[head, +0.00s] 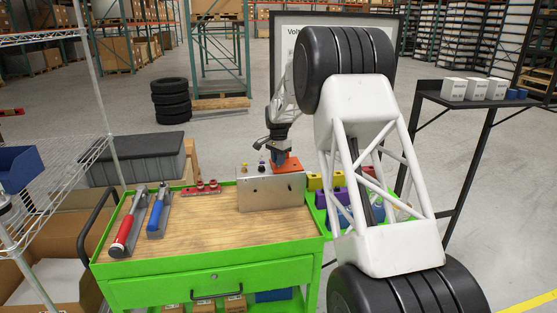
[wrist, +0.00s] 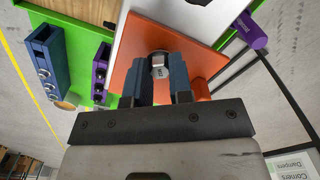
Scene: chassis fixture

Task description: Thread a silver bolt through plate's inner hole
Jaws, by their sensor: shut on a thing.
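In the wrist view, a silver hex-headed bolt (wrist: 159,70) sits between the blue fingers of my gripper (wrist: 160,82), which is shut on it. Behind the bolt lies an orange plate (wrist: 127,75); the fingers hide the bolt's shank and any hole beneath, so I cannot tell whether it is in the hole. In the head view, my gripper (head: 279,155) points down at the orange plate (head: 291,164), which rests at the top right of a grey metal block (head: 268,193). The bolt cannot be made out there.
The block stands on a green cart's wooden top (head: 205,232). A red-handled tool (head: 123,231), a blue-handled tool (head: 156,214) and a red holder (head: 203,188) lie left. Coloured bins (head: 327,197) stand right. A white truss frame (head: 385,245) with black tyres fills the right foreground.

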